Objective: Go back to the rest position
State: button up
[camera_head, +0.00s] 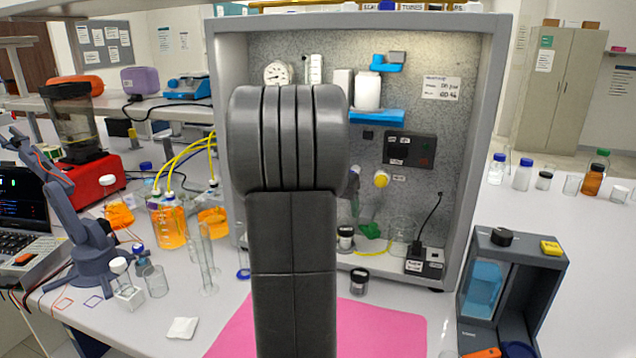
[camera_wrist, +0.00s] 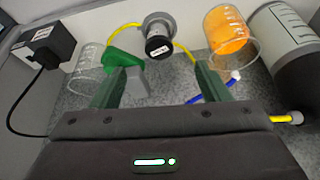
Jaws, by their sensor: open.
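My gripper (camera_wrist: 158,82) shows in the wrist view with its two green fingers apart and nothing between them. A jar with a black lid (camera_wrist: 158,46) is beyond the fingertips, apart from them. In the head view my own dark arm stands upright in front of the grey open-fronted rig cabinet (camera_head: 487,130) and hides its middle. The gripper itself is hidden there. A green piece (camera_wrist: 122,62) lies close by the left finger in the wrist view; whether they touch I cannot tell.
Beside the fingers are a clear beaker (camera_wrist: 88,66), a beaker of orange liquid (camera_wrist: 230,40) and a black plug with a cable (camera_wrist: 40,48). A small jar (camera_head: 360,282) stands before the cabinet. The pink mat (camera_head: 385,330) looks bare. A dark blue box (camera_head: 512,280) stands right.

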jog(key=p+x, duration=0.1)
jog(key=x, duration=1.2)
jog(key=shift+s+r, duration=0.1)
jog(key=shift+r, duration=0.05)
